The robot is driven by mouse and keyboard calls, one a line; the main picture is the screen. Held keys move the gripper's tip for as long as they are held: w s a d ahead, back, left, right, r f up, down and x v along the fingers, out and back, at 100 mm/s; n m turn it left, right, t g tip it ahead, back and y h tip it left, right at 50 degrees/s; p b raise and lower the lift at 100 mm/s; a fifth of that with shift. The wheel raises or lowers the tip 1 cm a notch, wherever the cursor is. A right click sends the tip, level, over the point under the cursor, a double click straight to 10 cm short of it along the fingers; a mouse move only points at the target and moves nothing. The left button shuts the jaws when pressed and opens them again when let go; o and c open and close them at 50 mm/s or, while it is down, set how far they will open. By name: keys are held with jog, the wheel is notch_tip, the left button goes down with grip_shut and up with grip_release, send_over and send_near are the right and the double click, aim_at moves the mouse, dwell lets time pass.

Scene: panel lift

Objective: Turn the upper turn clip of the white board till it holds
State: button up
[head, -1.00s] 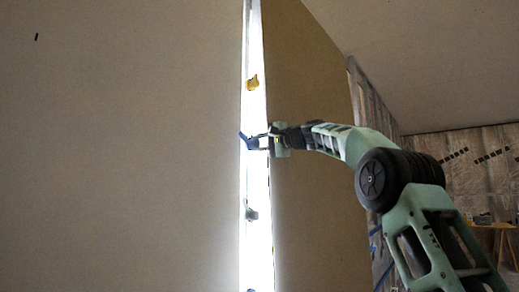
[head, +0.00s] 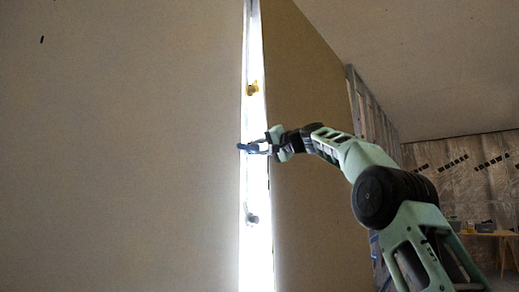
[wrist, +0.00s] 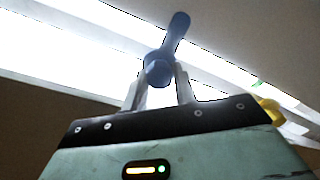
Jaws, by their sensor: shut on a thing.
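A blue turn clip (head: 243,147) sits on the bright upright strip beside the large pale board (head: 120,150) on the left. In the head view its lever points left, roughly level, with its tip at the board's edge. My gripper (head: 264,148) comes from the right and is shut on the clip. In the wrist view my two fingers (wrist: 160,92) stand on either side of the clip's round hub, and its lever (wrist: 177,30) points up, tip overlapping the board's edge. Whether the lever touches the board cannot be told.
A yellow clip (head: 253,88) is higher on the strip and a grey clip (head: 251,218) lower. A brown board (head: 305,160) stands close behind my arm on the right. A table (head: 490,236) is far right.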

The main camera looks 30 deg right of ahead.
jog(key=shift+f, duration=0.15)
jog(key=o, duration=0.7)
jog(key=shift+s, duration=0.1)
jog(key=b+v, duration=0.7)
jog(key=v, duration=1)
